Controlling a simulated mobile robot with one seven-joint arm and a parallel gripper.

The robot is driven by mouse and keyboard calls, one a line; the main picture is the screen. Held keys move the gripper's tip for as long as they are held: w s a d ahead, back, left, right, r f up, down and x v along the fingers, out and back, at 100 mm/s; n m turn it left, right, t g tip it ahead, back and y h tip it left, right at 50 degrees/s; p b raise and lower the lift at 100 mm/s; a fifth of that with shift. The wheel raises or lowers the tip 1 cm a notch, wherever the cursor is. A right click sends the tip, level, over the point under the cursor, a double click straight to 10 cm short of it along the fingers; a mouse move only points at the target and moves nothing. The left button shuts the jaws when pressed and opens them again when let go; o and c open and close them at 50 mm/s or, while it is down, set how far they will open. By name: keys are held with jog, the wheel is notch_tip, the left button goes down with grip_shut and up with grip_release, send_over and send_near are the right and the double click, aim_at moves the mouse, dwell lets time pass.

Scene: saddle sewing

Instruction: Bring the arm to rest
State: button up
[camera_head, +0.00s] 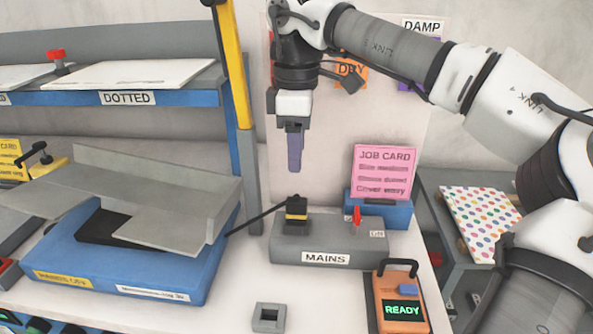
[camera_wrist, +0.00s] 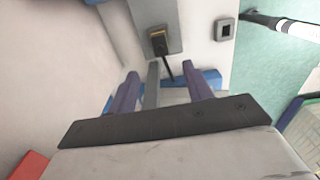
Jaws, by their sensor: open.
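My gripper (camera_head: 294,152) hangs fingers-down above the bench in the head view, in front of the pale back panel and above the grey MAINS box. Its purple fingers also show in the wrist view (camera_wrist: 160,82), spread apart with nothing seen held between them. My arm arches in from the right of the head view. The gripper appears clear of the box and bench below it.
The MAINS box (camera_head: 330,252) has a plug and a red switch. Nearby are a pink job card (camera_head: 384,172), an orange READY device (camera_head: 401,305), a small grey square block (camera_head: 269,317), a blue-based press (camera_head: 120,250) and a yellow post (camera_head: 233,60).

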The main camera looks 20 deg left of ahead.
jog(key=shift+r, duration=0.65)
